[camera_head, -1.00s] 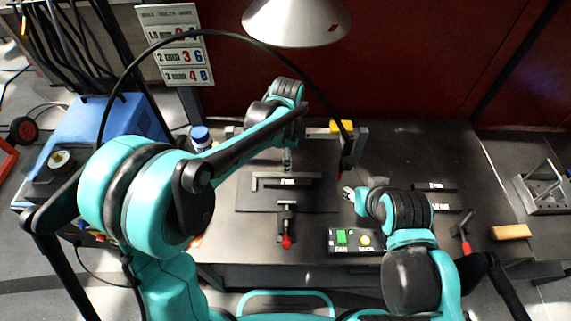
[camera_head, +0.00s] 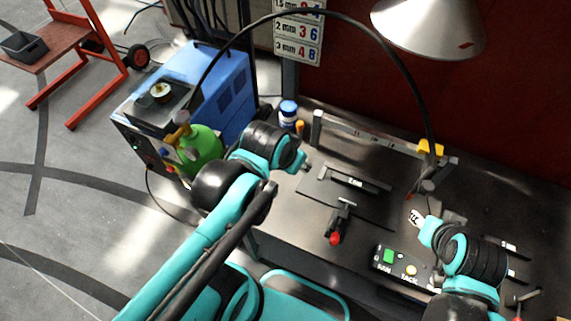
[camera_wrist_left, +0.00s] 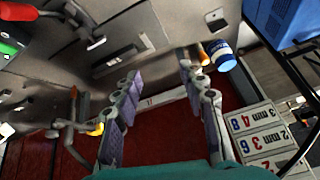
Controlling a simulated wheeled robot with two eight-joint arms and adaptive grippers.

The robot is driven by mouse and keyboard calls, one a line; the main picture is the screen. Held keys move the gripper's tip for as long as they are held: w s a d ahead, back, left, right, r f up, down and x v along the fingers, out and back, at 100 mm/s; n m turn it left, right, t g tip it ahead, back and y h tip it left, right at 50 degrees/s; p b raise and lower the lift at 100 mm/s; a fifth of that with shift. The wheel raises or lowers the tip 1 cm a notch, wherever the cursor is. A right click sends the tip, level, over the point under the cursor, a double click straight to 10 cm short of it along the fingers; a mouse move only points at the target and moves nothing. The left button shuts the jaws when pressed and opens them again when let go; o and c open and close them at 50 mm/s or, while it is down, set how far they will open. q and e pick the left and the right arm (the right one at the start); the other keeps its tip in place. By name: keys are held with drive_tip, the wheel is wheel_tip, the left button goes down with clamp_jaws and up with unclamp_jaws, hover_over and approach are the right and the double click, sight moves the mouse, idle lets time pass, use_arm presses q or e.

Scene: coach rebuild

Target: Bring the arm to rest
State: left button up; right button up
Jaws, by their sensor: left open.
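My left arm comes in from the lower left in the head view. Its gripper (camera_head: 304,166) is over the left edge of the dark worktable (camera_head: 285,215), mostly hidden by the wrist. In the left wrist view the left gripper (camera_wrist_left: 158,74) has its two fingers wide apart, with nothing between them. My right arm is at the lower right, and its gripper (camera_head: 418,219) points left above the table, near the button box. Its fingers are too small to read.
A clamp with a red knob (camera_head: 336,238) and a button box (camera_head: 402,266) are on the table. A blue welding machine (camera_head: 222,90) and green gas bottle (camera_head: 203,150) stand left of it. A lamp (camera_head: 430,25) hangs above. Open floor lies at the left.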

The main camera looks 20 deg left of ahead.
use_arm(q)
drive_tip(key=s+a+n, duration=0.1)
drive_tip(key=s+f+n+t, duration=0.1)
drive_tip(key=shift+s+a+n, duration=0.1)
drive_tip(key=shift+a+n, duration=0.2)
drive_tip(key=shift+a, duration=0.05)
